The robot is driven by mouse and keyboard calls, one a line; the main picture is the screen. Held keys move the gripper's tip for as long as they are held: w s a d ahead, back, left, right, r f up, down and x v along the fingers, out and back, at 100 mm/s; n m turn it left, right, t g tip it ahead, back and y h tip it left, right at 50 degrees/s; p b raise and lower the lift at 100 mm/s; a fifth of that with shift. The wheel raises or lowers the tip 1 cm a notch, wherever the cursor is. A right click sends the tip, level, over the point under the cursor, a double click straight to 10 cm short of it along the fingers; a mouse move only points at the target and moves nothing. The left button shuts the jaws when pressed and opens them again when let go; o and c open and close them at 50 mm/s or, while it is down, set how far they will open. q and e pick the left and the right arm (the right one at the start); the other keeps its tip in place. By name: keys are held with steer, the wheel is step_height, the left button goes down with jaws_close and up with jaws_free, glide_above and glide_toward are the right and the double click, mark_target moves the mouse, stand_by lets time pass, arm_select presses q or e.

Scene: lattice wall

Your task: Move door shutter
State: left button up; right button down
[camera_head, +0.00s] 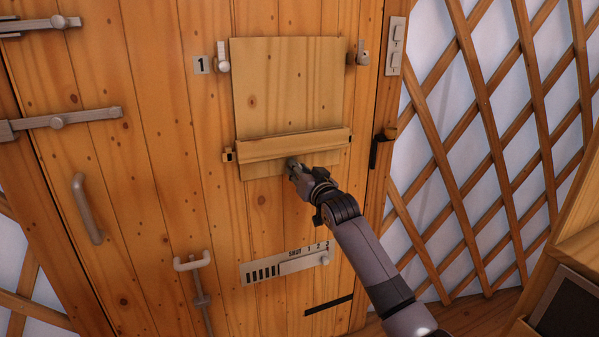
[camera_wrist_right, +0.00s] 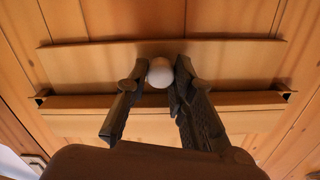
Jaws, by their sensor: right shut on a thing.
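The door shutter (camera_head: 288,88) is a pale square wooden panel on the plank door (camera_head: 150,180). A wooden crossbar (camera_head: 270,149) runs across its lower part, and a strip of panel shows below the bar. My right gripper (camera_head: 293,165) is at this lower strip. In the right wrist view the fingers of my right gripper (camera_wrist_right: 157,82) close around a round white knob (camera_wrist_right: 160,72) on the panel. The head view hides the knob behind the fingers. My left gripper is not in view.
Below is a scale plate (camera_head: 285,264) marked SHUT, 1, 2, 3. A curved handle (camera_head: 87,208) and a white-topped bolt (camera_head: 192,263) are left. A lattice wall (camera_head: 480,130) stands right.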

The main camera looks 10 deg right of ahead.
steer(key=shift+r, duration=0.55)
steer(key=c, duration=1.8)
jaws_free()
steer(key=o, duration=0.4)
steer(key=shift+f, duration=0.2)
steer(key=shift+o, duration=0.2)
steer(key=shift+f, duration=0.15)
steer(key=s+d, duration=0.2)
steer(key=s, duration=0.9)
steer(key=shift+s+d, duration=0.15)
steer(key=shift+s, duration=0.25)
